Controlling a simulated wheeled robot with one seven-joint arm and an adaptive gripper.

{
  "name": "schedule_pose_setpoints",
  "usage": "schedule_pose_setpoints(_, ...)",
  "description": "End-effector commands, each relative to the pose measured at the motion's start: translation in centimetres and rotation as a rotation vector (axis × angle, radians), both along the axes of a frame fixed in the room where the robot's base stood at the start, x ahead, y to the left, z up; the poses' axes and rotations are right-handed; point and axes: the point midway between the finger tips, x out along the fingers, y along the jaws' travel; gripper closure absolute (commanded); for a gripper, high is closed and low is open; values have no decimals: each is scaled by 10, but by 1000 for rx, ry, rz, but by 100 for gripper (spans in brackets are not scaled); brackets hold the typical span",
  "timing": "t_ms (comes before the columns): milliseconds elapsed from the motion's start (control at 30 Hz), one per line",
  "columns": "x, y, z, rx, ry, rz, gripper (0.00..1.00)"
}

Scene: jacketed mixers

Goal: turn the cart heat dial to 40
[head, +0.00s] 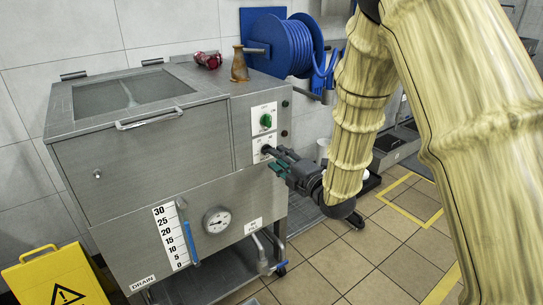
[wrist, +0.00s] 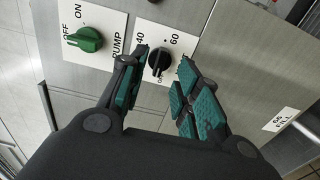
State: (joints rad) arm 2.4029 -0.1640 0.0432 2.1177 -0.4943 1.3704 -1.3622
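The heat dial (wrist: 160,62) is a small black knob on a white plate marked 40 and 60 in the wrist view. A pale line shows on the knob near its lower end; which mark it points at is hard to read. In the head view, the dial (head: 266,149) sits on the cart's front panel below a green knob. My gripper (wrist: 164,60) is open, with one teal-padded finger on each side of the dial and gaps showing. In the head view my gripper (head: 279,161) is close to the panel. Contact with the dial is not visible.
A green pump knob (wrist: 86,40) marked ON and OFF is left of the dial. The steel cart (head: 150,150) has a gauge (head: 217,220) and level scale (head: 174,238) below. A blue hose reel (head: 290,47) hangs behind. A yellow sign (head: 58,275) stands front left.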

Motion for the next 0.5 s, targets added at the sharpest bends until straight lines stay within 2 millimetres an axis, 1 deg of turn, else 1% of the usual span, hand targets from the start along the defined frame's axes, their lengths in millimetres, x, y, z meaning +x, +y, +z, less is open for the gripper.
schedule_pose_setpoints(33, 7, 5, -1, 2, -2, 1, 68)
schedule_pose_setpoints(200, 24, 18, -1, 1, 0, 1, 68)
schedule_pose_setpoints(300, 30, 22, 0, 1, 0, 1, 68)
schedule_pose_setpoints(500, 35, 26, 0, 2, 1, 0, 68)
